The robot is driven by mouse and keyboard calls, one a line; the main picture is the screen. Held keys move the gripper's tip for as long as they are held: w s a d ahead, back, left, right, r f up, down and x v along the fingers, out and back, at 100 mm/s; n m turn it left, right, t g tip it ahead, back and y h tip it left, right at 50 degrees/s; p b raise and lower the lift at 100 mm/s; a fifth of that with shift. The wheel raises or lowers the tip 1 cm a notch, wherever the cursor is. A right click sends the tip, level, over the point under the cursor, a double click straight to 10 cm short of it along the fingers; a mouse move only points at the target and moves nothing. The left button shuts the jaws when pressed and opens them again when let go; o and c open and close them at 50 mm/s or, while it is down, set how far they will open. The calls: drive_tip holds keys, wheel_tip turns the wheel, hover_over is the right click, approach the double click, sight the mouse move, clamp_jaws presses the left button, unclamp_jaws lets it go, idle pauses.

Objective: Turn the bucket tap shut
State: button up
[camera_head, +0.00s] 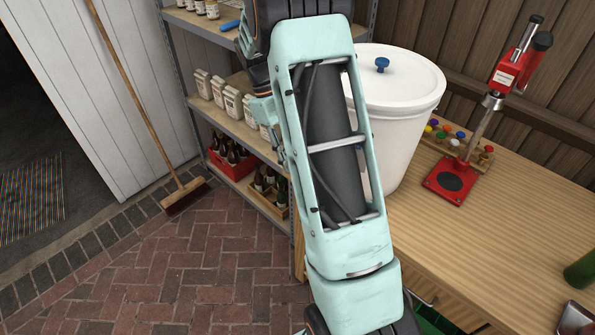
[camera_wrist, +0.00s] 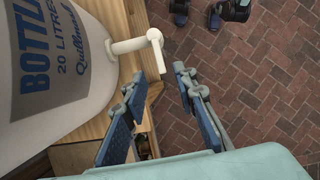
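The white bucket (camera_head: 397,120) with a lid and blue knob stands on the wooden bench. My arm covers part of its left side in the head view. In the wrist view the bucket (camera_wrist: 60,50) shows blue lettering at the left. Its white tap (camera_wrist: 128,46) sticks out to the right, with a white lever (camera_wrist: 157,55) at its outer end. My gripper (camera_wrist: 160,80) is open and empty. The lever's tip shows between the two fingertips in the picture; I see no contact. The gripper's fingers are not clear in the head view.
The wooden bench (camera_head: 490,235) holds a red bench capper (camera_head: 450,181) and a rack of coloured caps (camera_head: 455,140). Metal shelves (camera_head: 225,120) with cartons and bottles stand behind my arm. A broom (camera_head: 186,194) leans at the left. The brick floor is clear.

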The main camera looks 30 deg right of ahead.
drive_tip(key=v, duration=0.6)
drive_tip(key=shift+w+r, duration=0.2)
drive_tip(key=shift+r, duration=0.15)
drive_tip(key=shift+a, duration=0.15)
